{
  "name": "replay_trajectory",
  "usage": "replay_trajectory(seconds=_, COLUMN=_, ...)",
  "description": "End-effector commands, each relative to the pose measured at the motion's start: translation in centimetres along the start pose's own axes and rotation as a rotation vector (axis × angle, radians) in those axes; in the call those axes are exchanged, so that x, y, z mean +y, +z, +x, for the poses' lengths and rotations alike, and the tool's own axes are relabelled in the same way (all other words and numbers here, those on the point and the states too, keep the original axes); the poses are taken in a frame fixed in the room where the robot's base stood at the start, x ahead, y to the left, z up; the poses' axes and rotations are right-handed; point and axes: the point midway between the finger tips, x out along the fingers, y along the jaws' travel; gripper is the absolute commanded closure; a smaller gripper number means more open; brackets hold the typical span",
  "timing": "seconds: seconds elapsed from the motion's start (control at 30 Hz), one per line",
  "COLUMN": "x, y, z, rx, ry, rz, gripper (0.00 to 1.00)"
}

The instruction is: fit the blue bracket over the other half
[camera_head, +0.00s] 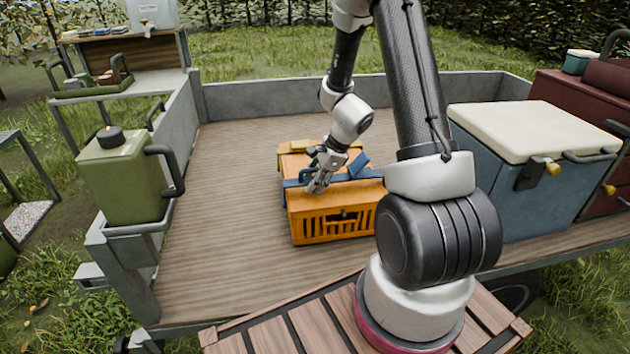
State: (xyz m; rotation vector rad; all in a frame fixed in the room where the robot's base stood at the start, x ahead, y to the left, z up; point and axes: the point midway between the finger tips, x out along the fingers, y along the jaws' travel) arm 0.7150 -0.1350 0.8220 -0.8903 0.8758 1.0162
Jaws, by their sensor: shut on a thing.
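An orange slatted crate (306,226) stands on the wooden bed floor, with a blue strap (371,174) running across its top. A blue piece (357,163), which looks like part of the blue bracket, slants up just right of my gripper. My gripper (317,186) is low over the crate's top, near its left-front part, and is shut on the blue bracket at the strap. The fingers hide most of what they hold. I cannot make out the other half or whether the two halves touch.
A blue cooler with a cream lid (532,130) stands at the right, and a green canister (122,180) at the left edge. Grey side walls (290,93) bound the bed. The wooden floor (230,190) left of and behind the crate is clear.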

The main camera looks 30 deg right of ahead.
Motion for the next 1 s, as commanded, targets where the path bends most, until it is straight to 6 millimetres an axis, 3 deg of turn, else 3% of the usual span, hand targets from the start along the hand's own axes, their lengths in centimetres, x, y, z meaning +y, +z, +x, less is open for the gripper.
replay_trajectory(seconds=0.97, x=0.06, y=-0.20, z=0.46, rx=0.000, ry=0.000, rz=-0.001, gripper=0.92)
replay_trajectory(seconds=1.0, x=0.07, y=-0.20, z=0.46, rx=0.000, ry=0.000, rz=-0.001, gripper=0.60)
